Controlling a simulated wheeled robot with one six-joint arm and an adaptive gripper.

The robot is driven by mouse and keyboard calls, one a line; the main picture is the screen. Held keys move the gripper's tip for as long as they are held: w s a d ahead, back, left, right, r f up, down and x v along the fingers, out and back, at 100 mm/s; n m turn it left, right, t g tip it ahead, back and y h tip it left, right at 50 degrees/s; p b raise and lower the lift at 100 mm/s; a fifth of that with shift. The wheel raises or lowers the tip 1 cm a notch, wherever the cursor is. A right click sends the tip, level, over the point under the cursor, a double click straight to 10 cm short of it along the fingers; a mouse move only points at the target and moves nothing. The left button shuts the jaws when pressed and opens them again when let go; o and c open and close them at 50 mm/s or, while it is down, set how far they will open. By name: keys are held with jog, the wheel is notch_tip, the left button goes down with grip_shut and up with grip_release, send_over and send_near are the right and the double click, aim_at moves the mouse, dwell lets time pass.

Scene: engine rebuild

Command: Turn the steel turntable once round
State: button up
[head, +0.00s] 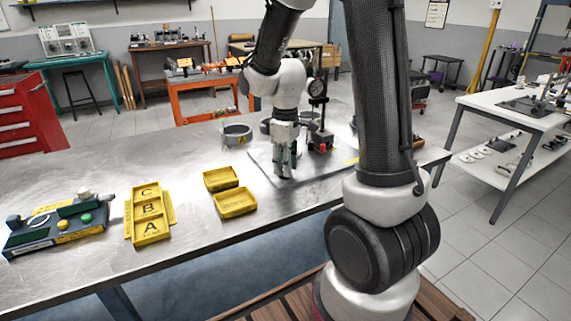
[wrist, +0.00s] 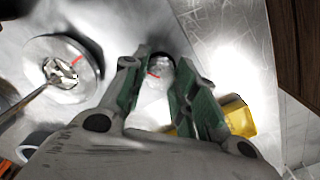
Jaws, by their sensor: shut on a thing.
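A round steel disc, which looks like the turntable (wrist: 38,75), lies at the left of the wrist view. It has a red mark and a part at its centre, with a thin rod reaching over it. My gripper (head: 285,172) points down over a flat grey plate (head: 318,172) on the bench. In the wrist view its green-padded fingers (wrist: 163,85) are on either side of a small round grey knob (wrist: 158,72) with a red mark. It is shut on this knob, beside the disc and apart from it. The arm hides much of the disc in the head view.
A dial gauge (head: 318,88) on a stand rises just right of my gripper. A grey ring (head: 237,133) stands behind left. Two yellow trays (head: 235,202) lie to the left, with a yellow A-B-C rack (head: 149,228) farther left. Bare bench (head: 100,175) lies beyond.

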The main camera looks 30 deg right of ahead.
jog(key=o, duration=1)
notch_tip(320, 180, up, 12)
dwell(0.3)
jog(key=s+r+m+t, duration=0.1)
jog(key=s+m, duration=0.1)
jog(key=s, duration=0.4)
jog(key=s+r+m+t, duration=0.2)
jog(key=s+m, duration=0.1)
jog(key=s, duration=0.3)
jog(key=s+d+r+m+t, duration=0.1)
jog(key=s+m, duration=0.1)
jog(key=s, duration=0.4)
jog(key=shift+r+m, duration=0.3)
dwell(0.6)
